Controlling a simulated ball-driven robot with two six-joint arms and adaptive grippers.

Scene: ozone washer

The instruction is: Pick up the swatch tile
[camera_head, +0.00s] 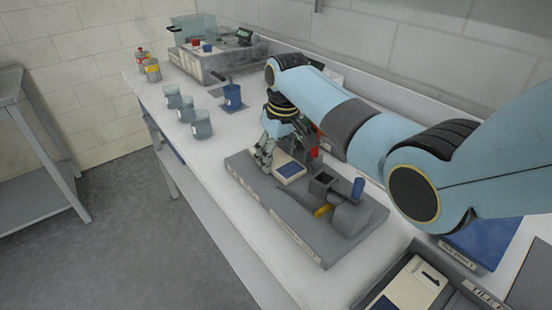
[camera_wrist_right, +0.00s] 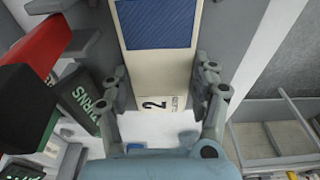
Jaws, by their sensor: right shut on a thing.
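The swatch tile (camera_head: 290,172) is a cream plate with a dark blue patch, at the grey fixture board in the head view. In the right wrist view the tile (camera_wrist_right: 155,68) lies between the fingers, with its blue patch at the top and a printed "2" nearer the palm. My right gripper (camera_head: 266,158) reaches down to the tile's left end and is shut on it. In the right wrist view the fingers (camera_wrist_right: 163,78) flank the tile's two long edges. Whether the tile is clear of the board cannot be told. My left gripper is out of view.
The grey fixture board (camera_head: 287,226) bears a block and a blue-topped cylinder (camera_head: 358,188) beside the tile. A dark tray (camera_head: 460,297) with another blue-patched tile (camera_head: 419,283) stands at lower right. Several grey cups (camera_head: 202,125), a blue cup (camera_head: 232,97) and a washer basin (camera_head: 205,65) stand farther back.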

